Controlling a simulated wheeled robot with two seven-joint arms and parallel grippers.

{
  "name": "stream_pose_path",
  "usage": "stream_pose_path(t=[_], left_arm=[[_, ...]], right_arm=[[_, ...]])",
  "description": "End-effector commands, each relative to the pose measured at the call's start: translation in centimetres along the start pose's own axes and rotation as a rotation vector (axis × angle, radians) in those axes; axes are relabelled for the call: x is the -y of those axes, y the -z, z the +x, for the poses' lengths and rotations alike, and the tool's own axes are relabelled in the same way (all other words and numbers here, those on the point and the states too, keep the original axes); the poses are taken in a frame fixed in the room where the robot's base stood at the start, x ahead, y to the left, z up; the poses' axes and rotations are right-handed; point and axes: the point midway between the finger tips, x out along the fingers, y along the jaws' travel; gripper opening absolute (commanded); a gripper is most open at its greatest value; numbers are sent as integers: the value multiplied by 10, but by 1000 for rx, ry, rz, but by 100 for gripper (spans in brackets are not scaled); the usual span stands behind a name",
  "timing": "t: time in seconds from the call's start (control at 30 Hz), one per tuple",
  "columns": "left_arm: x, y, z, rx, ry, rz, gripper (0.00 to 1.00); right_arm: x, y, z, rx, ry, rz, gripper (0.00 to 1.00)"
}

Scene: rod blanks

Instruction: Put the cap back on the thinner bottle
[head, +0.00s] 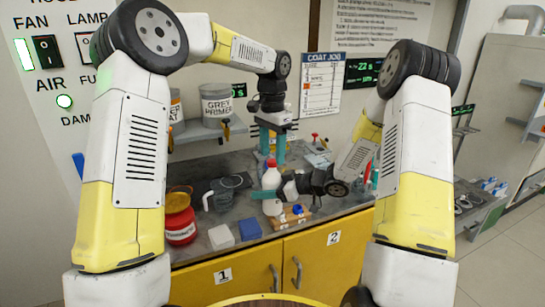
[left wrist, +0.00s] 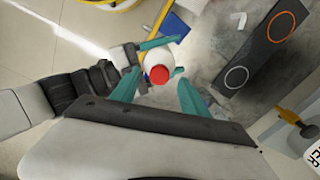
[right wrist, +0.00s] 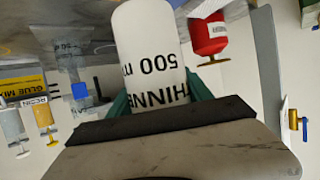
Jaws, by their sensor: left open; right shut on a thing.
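The white thinner bottle (head: 271,188) stands upright over the bench, with black lettering showing in the right wrist view (right wrist: 152,62). A red cap (head: 271,163) sits on top of its neck; it shows as a red disc in the left wrist view (left wrist: 159,75). Whether it is fully seated I cannot tell. My right gripper (head: 266,194) is shut around the bottle's body from the right. My left gripper (head: 272,154) is open, pointing down over the bottle top, its teal fingers on either side of the cap. Whether they touch it I cannot tell.
A red can (head: 180,222) stands at the bench's left, with a clear beaker (head: 223,196) beside it. Paint tins (head: 216,106) stand on a shelf behind.

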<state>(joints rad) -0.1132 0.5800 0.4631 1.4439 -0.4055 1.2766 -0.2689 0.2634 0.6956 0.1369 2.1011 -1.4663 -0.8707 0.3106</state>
Motion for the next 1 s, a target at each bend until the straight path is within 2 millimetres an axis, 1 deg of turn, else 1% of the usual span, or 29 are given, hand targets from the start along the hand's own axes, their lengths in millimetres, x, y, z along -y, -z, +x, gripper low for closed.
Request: stream_pose_path(t=[0.03, 0.2, 0.3, 0.4, 0.5, 0.67, 1.0], left_arm=[[0, 1, -10, -4, 2, 0, 53], [0, 1, -48, -5, 2, 1, 53], [0, 1, -68, -3, 1, 0, 53], [0, 2, -84, -4, 0, 2, 53], [0, 1, -95, -2, -1, 2, 53], [0, 0, -102, -1, -1, 2, 53], [0, 0, -102, 0, -1, 2, 53]], right_arm=[[0, 1, 0, -2, 0, -1, 0], [0, 1, 0, -2, 0, -1, 0], [0, 1, 0, -2, 0, -1, 0], [0, 1, 0, -2, 0, -1, 0], [0, 1, 0, -2, 0, -1, 0], [0, 1, 0, -2, 0, -1, 0], [0, 1, 0, -2, 0, -1, 0]])
